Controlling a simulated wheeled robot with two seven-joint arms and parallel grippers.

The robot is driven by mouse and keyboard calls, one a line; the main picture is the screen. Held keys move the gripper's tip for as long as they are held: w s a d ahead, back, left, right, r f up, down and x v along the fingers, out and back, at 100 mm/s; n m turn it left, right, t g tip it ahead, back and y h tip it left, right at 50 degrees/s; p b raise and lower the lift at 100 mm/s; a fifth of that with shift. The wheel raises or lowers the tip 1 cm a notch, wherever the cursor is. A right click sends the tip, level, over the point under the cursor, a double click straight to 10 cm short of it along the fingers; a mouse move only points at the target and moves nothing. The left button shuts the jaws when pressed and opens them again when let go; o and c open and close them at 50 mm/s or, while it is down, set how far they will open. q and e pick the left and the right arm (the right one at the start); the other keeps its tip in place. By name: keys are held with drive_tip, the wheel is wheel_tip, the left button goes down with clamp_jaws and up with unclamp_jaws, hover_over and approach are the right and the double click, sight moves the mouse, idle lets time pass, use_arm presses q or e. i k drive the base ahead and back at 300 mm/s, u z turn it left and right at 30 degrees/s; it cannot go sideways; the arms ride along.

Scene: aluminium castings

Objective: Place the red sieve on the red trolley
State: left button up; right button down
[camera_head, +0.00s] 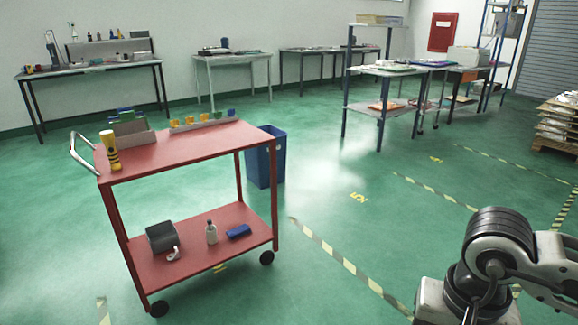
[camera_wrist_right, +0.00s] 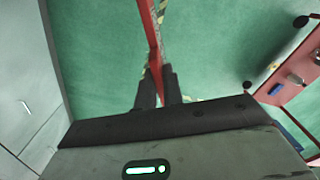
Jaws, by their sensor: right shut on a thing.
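The red trolley (camera_head: 200,145) stands at the left of the head view, with a top shelf and a lower shelf. Part of it also shows at the right edge of the wrist view (camera_wrist_right: 272,90). In the wrist view my right gripper (camera_wrist_right: 158,78) is shut on a thin red piece, seen edge-on, which I take to be the red sieve (camera_wrist_right: 151,32). It is held above the green floor, apart from the trolley. Most of the sieve's shape cannot be made out. In the head view only my right arm shows at the lower right. My left gripper is out of view.
A yellow-black torch (camera_head: 110,150), a grey bin (camera_head: 131,134) and a rack of yellow pieces (camera_head: 203,121) stand on the trolley's top; its front right part is clear. Several items lie on the lower shelf. A blue waste bin (camera_head: 265,160) stands behind. The floor between is open.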

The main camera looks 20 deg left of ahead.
sight(182, 149)
drive_tip(key=u, duration=1.5)
drive_tip(key=i, duration=1.8)
drive_tip(key=u, duration=0.05)
